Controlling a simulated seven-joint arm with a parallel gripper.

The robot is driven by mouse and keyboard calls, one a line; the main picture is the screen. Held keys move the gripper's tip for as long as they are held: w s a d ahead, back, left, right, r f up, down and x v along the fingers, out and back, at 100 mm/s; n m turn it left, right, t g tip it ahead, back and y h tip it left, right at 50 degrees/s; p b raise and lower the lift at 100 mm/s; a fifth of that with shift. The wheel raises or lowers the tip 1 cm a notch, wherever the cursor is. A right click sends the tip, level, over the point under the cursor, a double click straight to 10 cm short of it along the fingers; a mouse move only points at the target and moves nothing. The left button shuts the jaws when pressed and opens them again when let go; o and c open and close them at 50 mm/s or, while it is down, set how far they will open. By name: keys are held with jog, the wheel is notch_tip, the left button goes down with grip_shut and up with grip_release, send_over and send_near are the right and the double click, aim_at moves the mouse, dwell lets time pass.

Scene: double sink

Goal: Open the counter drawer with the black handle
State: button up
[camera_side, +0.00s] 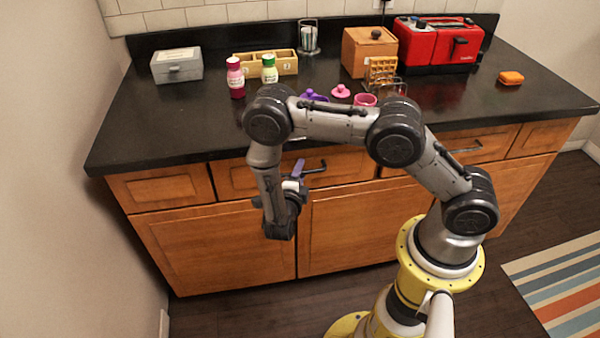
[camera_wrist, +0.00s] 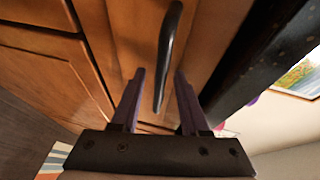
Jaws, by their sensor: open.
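The wooden drawer (camera_side: 348,167) under the counter's front edge looks closed, flush with the cabinet front. Its black bar handle (camera_side: 317,168) shows just right of my gripper in the side view. My gripper (camera_side: 299,170) is open in front of the drawer, with its purple fingers toward the front. In the wrist view, the handle (camera_wrist: 168,50) runs up the picture, and its lower end lies between the two spread fingers (camera_wrist: 160,76). I cannot tell whether either finger touches it. My wrist hides part of the drawer front in the side view.
The black countertop (camera_side: 150,120) overhangs just above. On it stand a pink bottle (camera_side: 235,78), a green bottle (camera_side: 269,68), a grey box (camera_side: 177,65) and a red toaster (camera_side: 437,45). Another drawer handle (camera_side: 466,147) is at right. The floor before the left cabinet is clear.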

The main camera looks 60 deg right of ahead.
grip_shut()
dwell(1.4)
